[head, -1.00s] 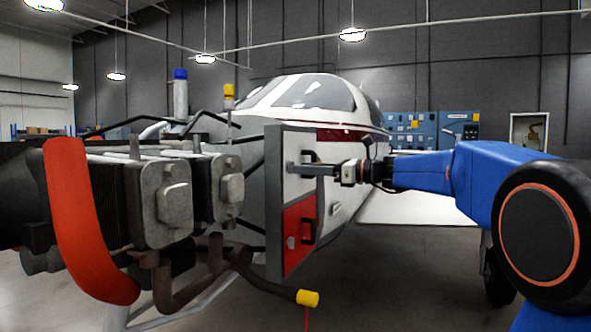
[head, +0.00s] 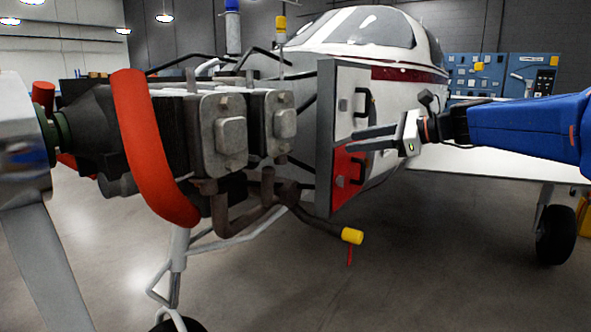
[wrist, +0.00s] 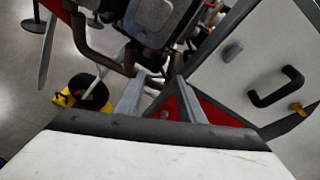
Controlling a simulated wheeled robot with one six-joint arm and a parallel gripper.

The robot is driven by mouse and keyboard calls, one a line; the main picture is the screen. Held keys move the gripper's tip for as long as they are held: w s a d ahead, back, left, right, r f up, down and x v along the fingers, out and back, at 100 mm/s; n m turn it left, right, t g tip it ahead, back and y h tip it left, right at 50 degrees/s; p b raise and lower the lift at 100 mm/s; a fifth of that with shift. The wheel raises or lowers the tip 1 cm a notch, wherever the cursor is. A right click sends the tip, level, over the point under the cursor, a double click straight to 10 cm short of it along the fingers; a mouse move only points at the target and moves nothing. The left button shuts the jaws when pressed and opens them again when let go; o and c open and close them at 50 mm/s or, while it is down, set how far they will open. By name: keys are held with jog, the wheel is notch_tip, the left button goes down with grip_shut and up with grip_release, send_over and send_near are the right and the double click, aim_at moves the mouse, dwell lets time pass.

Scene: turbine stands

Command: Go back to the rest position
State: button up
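My gripper (head: 352,141) is on my blue arm, which reaches in from the right in the head view. Its two grey fingers are apart with nothing seen between them. They point left in front of the grey-framed panel (head: 325,140) beside the engine, near where its white upper part meets its red lower part. I cannot tell whether they touch it. In the wrist view the open gripper (wrist: 160,85) shows its fingers over the red part, with the white part and a black handle (wrist: 277,88) to the right.
The exposed engine (head: 225,130) with a red curved band (head: 145,145) stands left of the panel. A yellow-capped pipe (head: 352,236) juts out below. A propeller (head: 35,200) is at the far left. Blue cabinets (head: 490,75) stand behind. The floor in front is open.

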jog(key=s+f+n+g+h, duration=0.3)
jog(key=s+f+n+h, duration=0.5)
jog(key=s+f, duration=1.2)
jog(key=s+d+f+n+h, duration=0.4)
jog(key=s+d+f+n, duration=0.5)
jog(key=s+f+n, duration=0.3)
jog(key=shift+s+d+f, duration=0.15)
jog(key=shift+s+d, duration=0.15)
jog(key=shift+s, duration=0.9)
